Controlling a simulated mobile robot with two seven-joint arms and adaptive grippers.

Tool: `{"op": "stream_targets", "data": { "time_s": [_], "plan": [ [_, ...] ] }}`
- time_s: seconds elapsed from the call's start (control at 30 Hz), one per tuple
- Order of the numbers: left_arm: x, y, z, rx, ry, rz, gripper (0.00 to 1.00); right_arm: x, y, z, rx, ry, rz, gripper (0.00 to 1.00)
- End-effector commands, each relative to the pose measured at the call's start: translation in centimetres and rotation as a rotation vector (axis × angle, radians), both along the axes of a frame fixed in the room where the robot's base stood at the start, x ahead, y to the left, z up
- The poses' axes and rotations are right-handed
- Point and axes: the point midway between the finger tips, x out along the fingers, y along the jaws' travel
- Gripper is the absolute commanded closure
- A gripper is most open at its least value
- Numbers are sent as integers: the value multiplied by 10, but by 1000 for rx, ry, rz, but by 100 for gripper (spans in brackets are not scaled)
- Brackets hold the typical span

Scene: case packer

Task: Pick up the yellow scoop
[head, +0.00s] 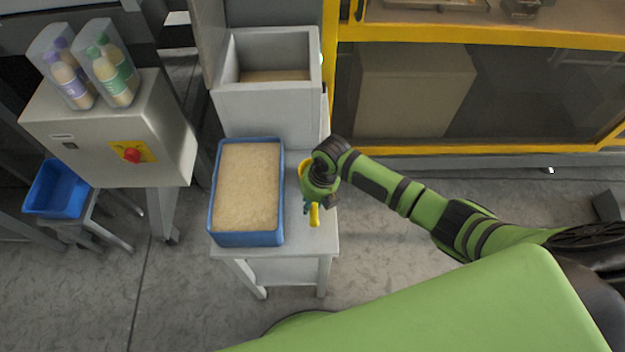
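The yellow scoop (314,216) is on the grey stand (294,240), just right of the blue tray. Its handle points toward the bottom of the picture, and a bit of its yellow edge shows at the upper left of my gripper. My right gripper (309,206) is directly over the scoop, pointing down, and hides its middle. The fingers are small and mostly covered by the wrist, so I cannot tell whether they are closed on the scoop. My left gripper is out of view.
A blue tray (246,240) of pale grainy material fills the stand's left part. Behind it is a grey open-topped bin (267,107). A yellow-framed machine (450,36) is behind right.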

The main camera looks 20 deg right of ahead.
Motion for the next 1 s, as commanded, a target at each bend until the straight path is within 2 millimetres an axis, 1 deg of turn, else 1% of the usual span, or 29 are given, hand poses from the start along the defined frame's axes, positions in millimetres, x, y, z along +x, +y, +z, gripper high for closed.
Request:
{"op": "stream_targets", "data": {
  "time_s": [0.3, 0.43, 0.57, 0.67, 0.7, 1.0],
  "plan": [
    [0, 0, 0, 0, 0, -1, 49, 0, 0, 1, 1, -1, 0, 100],
    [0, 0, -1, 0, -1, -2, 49, 1, 0, 5, 1, -4, 0, 100],
    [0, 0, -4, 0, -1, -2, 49, 2, 0, 17, 1, -6, 1, 100],
    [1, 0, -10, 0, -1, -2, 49, 2, 0, 37, 2, -9, 4, 100],
    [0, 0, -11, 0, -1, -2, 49, -4, -1, 44, 0, -5, 4, 100],
    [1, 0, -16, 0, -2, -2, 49, -65, 1, 78, -1, -2, 4, 100]
  ]
}}
